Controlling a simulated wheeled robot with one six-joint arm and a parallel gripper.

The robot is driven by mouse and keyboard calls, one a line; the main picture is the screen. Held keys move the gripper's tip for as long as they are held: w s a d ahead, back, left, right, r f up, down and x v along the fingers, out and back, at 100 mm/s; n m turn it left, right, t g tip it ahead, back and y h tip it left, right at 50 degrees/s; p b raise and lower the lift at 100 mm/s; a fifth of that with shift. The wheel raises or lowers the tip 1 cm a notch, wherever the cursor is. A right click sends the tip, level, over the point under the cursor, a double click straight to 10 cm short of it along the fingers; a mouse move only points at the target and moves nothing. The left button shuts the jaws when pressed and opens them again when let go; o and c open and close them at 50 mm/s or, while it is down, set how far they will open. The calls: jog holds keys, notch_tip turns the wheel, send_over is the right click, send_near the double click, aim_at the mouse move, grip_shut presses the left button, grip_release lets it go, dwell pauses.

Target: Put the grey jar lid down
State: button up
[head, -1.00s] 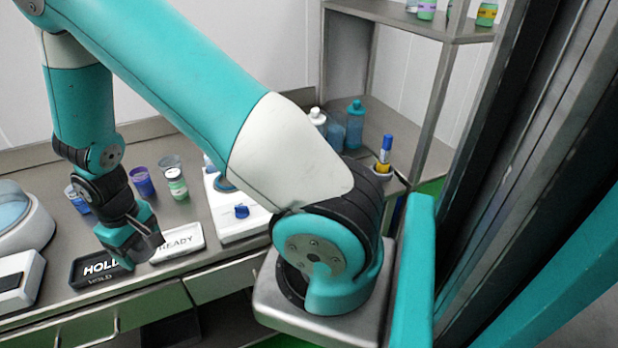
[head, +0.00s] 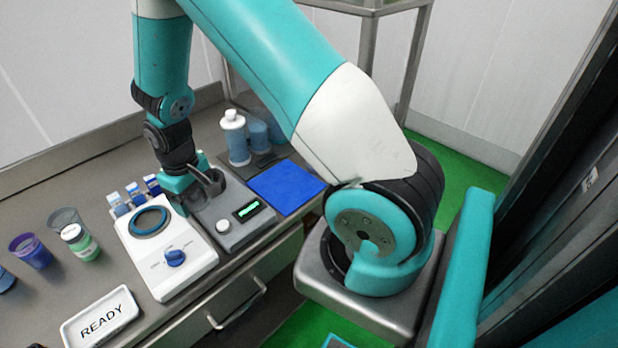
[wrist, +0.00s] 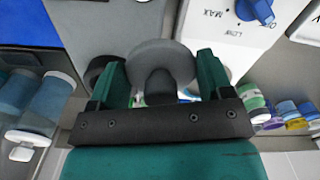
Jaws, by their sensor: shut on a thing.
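My gripper (wrist: 158,88) is shut on the grey jar lid (wrist: 162,60), a round dark grey disc with a knob between the fingers in the wrist view. In the head view my gripper (head: 200,186) is at the back of the grey machine with a green display (head: 236,222), close to its dark round part. The lid is small and partly hidden by the fingers there. I cannot tell whether the lid touches the machine below. The blue mat (head: 288,188) lies flat and bare to the right of the grey machine.
A white machine (head: 180,270) with a blue knob stands left of the grey one. Bottles (head: 235,140) stand behind the mat. Several small blue-topped containers (head: 135,193), a green jar (head: 80,243), a purple cup (head: 32,252) and the READY tray (head: 100,318) are further left.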

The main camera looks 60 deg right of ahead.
jog(key=d+r+n+b, duration=0.45)
jog(key=d+n, duration=0.45)
jog(key=d, duration=0.4)
jog(key=n+b, duration=0.4)
jog(key=n, duration=0.6)
send_near(286, 183)
notch_tip(286, 183, down, 7)
jog(key=shift+f+p, duration=0.1)
jog(key=shift+p, duration=0.6)
jog(key=o, duration=1)
jog(key=shift+o, duration=0.2)
